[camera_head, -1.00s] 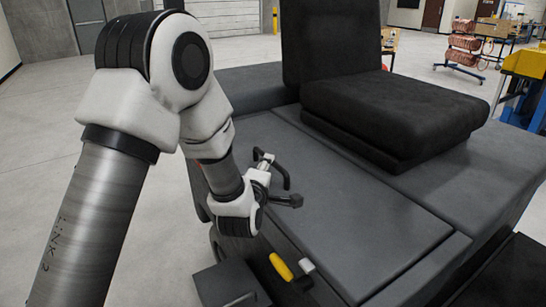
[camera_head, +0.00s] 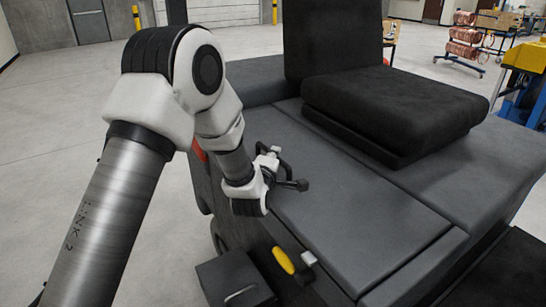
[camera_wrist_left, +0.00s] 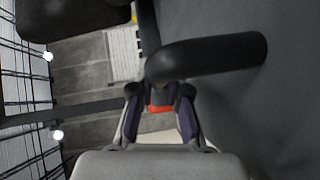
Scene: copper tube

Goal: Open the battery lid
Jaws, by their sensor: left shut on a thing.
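The battery lid (camera_head: 355,215) is a flat dark grey panel on the side of the vehicle, in front of the seat. It lies flat and closed. A black bent handle (camera_head: 287,168) stands at its left end; in the left wrist view it shows as a thick curved black bar (camera_wrist_left: 210,55) just beyond the fingers. My left gripper (camera_head: 284,168) is shut on the handle, which it partly hides in the head view. Its fingers also show in the left wrist view (camera_wrist_left: 160,108). My right gripper is not in view.
The black seat (camera_head: 390,105) stands behind the lid. A yellow lever (camera_head: 283,261) and a dark box (camera_head: 232,280) are at the vehicle's near side, below my left gripper. Open grey floor (camera_head: 50,150) lies to the left.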

